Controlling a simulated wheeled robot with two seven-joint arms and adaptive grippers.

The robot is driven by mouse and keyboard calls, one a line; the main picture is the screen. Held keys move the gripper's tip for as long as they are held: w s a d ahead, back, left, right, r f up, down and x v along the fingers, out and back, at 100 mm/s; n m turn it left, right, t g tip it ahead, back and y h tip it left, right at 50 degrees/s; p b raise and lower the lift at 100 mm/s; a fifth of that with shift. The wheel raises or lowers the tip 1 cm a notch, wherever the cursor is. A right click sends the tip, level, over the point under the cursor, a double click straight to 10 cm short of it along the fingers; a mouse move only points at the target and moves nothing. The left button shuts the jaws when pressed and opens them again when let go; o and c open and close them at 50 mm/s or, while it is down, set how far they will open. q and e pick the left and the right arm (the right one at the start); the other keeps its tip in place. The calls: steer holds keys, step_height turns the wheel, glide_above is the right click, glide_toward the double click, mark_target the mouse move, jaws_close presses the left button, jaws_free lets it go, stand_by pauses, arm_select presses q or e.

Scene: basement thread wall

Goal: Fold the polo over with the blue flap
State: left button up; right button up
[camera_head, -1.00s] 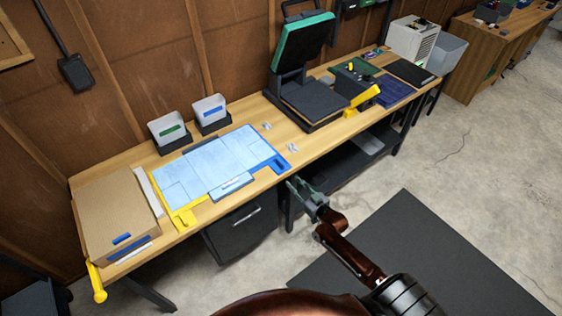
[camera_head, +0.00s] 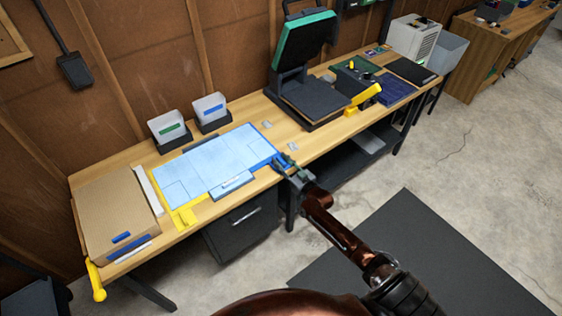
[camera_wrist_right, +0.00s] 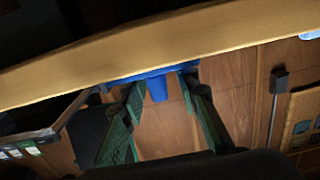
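The light blue polo (camera_head: 212,160) lies flat on a folding board on the bench. The board's blue flap (camera_head: 262,149) is at the right, mostly covered by the polo. The blue flap's tab (camera_wrist_right: 158,86) shows in the right wrist view. My right gripper (camera_head: 284,163) is at the board's right front corner, partly hiding the tab. In the right wrist view its green fingers (camera_wrist_right: 162,95) are apart on either side of the tab, with gaps visible. The yellow flap (camera_head: 186,217) lies at the left. My left gripper is not in view.
A cardboard box (camera_head: 118,215) stands left of the board. Two white bins (camera_head: 168,127) with labels stand behind it. A heat press (camera_head: 305,75) with a raised green top stands to the right. Small pale items lie between press and board.

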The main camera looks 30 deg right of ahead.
jaws_close()
stand_by(0.7)
